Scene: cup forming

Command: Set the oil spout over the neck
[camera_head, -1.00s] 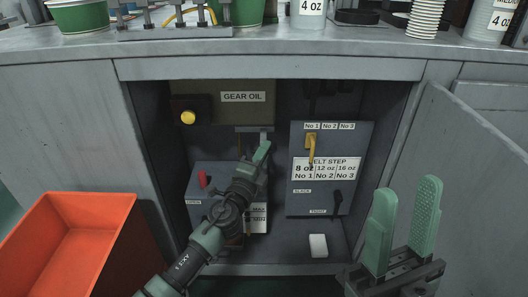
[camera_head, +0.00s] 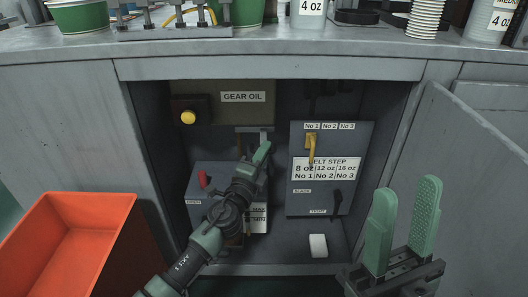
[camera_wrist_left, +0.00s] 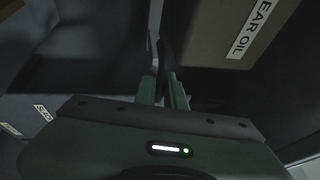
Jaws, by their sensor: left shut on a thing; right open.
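My left gripper (camera_head: 262,153) reaches into the open cabinet, below the box marked GEAR OIL (camera_head: 243,97). In the left wrist view its fingers (camera_wrist_left: 164,90) are shut on a dark, slim piece (camera_wrist_left: 163,58), which looks like the oil spout. The box marked GEAR OIL also shows there (camera_wrist_left: 240,30), to the right of the fingers. The neck cannot be made out; whether the held piece touches anything cannot be told. My right gripper (camera_head: 405,205) is open and empty, in front of the cabinet at the lower right.
A panel with a yellow lever (camera_head: 311,146) stands right of the left gripper. A grey box with a red knob (camera_head: 203,178) is below left. A white block (camera_head: 318,246) lies on the cabinet floor. An orange bin (camera_head: 95,215) is front left, the open door (camera_head: 470,170) right.

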